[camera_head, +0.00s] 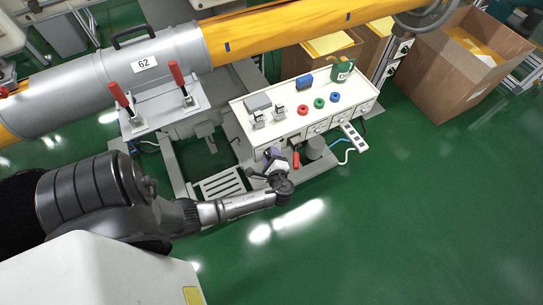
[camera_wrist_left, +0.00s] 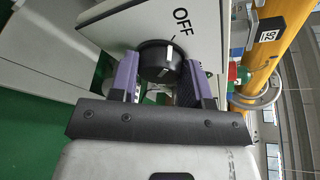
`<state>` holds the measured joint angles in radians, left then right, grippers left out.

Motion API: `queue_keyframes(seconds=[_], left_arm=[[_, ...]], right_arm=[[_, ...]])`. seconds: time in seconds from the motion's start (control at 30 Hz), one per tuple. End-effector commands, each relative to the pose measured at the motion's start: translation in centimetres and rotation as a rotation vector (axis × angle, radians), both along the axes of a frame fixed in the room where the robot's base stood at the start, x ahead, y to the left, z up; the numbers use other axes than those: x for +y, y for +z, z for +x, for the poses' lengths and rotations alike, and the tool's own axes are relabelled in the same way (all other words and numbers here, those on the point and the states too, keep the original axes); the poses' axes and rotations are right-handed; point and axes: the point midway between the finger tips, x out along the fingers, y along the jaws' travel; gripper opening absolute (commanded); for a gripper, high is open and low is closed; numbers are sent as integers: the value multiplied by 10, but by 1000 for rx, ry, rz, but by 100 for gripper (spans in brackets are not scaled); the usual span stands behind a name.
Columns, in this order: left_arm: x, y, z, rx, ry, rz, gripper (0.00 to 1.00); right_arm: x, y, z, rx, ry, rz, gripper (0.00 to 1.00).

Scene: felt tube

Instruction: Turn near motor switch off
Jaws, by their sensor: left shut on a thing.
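The near motor switch is a round black knob (camera_wrist_left: 158,60) on a white panel face (camera_wrist_left: 120,28), close in the left wrist view. The word OFF is printed above and right of it. A white mark on the knob points up and slightly right, roughly toward the short dark line beside OFF. My left gripper (camera_wrist_left: 160,82) has its purple fingers on either side of the knob and is shut on it. In the head view my left gripper (camera_head: 273,160) is at the front of the white control box (camera_head: 258,138), where the knob is hidden. My right gripper is not in view.
Red, green and blue round items (camera_head: 319,103), a green watering-can-like item (camera_head: 342,69) and small boxes sit on the control box. A power strip (camera_head: 354,137) is at its right. Green floor in front is clear.

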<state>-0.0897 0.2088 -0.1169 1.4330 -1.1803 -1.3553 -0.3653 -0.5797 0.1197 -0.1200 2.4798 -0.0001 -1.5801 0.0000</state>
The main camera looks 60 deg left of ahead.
Motion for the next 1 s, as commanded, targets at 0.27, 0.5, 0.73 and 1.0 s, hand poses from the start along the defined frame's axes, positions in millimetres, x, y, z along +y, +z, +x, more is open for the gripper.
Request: queue_keyframes(seconds=[0.27,0.5,0.73,1.0], left_arm=[[0,0,0,0,1,-1,64],[0,0,0,0,1,-1,69],[-14,5,-4,1,-1,-2,69],[-64,18,-17,1,0,-4,69]], right_arm=[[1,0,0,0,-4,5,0],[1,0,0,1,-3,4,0],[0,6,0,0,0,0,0],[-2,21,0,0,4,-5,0]])
